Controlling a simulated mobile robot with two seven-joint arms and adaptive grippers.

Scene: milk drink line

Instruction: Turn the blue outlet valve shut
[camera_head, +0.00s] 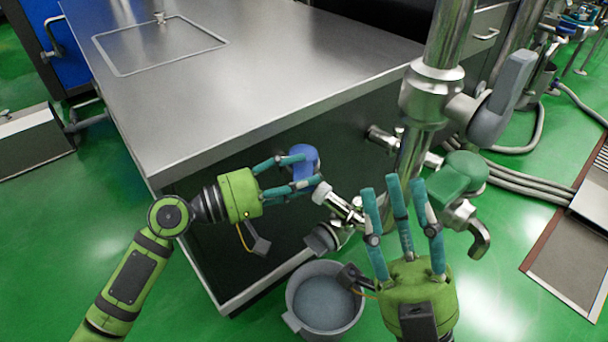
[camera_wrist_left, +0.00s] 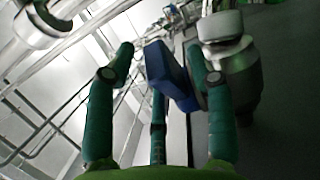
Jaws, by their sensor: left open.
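The blue outlet valve handle (camera_head: 307,157) is at the end of a short steel pipe stub (camera_head: 340,203), beside the front side of the steel counter. My left gripper (camera_head: 303,172) reaches in from the left, open, with its teal fingers around the handle. In the left wrist view the blue handle (camera_wrist_left: 168,76) stands between the spread fingers (camera_wrist_left: 165,66), close to the right one; firm contact cannot be told. My right gripper (camera_head: 393,188) is open and empty, fingers pointing up, in front of the pipework. The handle is partly hidden by my left fingers.
A steel counter (camera_head: 250,60) fills the upper left. A grey bucket (camera_head: 323,295) stands on the green floor below the outlet. A green valve handle (camera_head: 460,175) and a grey lever (camera_head: 503,95) are close to my right gripper. Hoses lie at the right.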

